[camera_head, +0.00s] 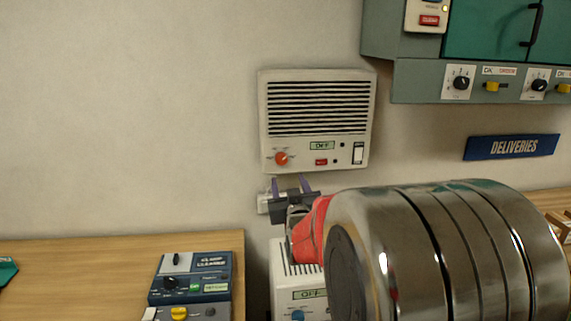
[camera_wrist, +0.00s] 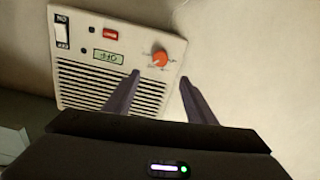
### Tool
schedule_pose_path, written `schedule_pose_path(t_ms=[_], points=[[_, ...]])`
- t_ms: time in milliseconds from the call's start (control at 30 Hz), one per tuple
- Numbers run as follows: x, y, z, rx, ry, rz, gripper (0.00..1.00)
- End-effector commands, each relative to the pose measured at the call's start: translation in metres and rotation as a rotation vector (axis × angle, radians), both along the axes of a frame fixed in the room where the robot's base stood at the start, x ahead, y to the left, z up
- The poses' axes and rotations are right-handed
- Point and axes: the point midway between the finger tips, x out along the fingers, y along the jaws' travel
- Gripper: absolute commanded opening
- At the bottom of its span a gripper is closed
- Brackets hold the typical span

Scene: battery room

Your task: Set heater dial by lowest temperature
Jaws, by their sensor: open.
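A white wall heater (camera_head: 317,121) with a dark louvre grille hangs on the wall. Its orange-red dial (camera_head: 281,158) is at its lower left, its small display (camera_head: 322,146) reads OFF, and a rocker switch (camera_head: 358,153) is at its lower right. In the wrist view the heater (camera_wrist: 110,95) appears upside down, with the dial (camera_wrist: 160,59) near the fingertips. My gripper (camera_head: 290,184) is open and empty, just below the heater's lower edge in the head view. Its two purple fingers (camera_wrist: 160,76) point toward the dial, one to each side, apparently not touching it. No thermometer is clearly visible.
A second white unit (camera_head: 304,295) with a blue knob and a display stands below, partly hidden by my arm. A blue lamp cleaner device (camera_head: 192,275) sits on the wooden counter (camera_head: 90,252). A grey cabinet (camera_head: 400,80) and a DELIVERIES sign (camera_head: 512,147) are at right.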

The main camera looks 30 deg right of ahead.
Motion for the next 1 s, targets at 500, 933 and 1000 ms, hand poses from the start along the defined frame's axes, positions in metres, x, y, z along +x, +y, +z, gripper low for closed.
schedule_pose_path(t_ms=[500,933,1000], points=[[0.022,-0.012,-0.001,0.002,0.000,-0.002,0.51],[0.070,-0.036,0.000,0.003,-0.001,-0.003,0.51],[0.078,-0.040,-0.001,0.003,-0.001,-0.003,0.51]])
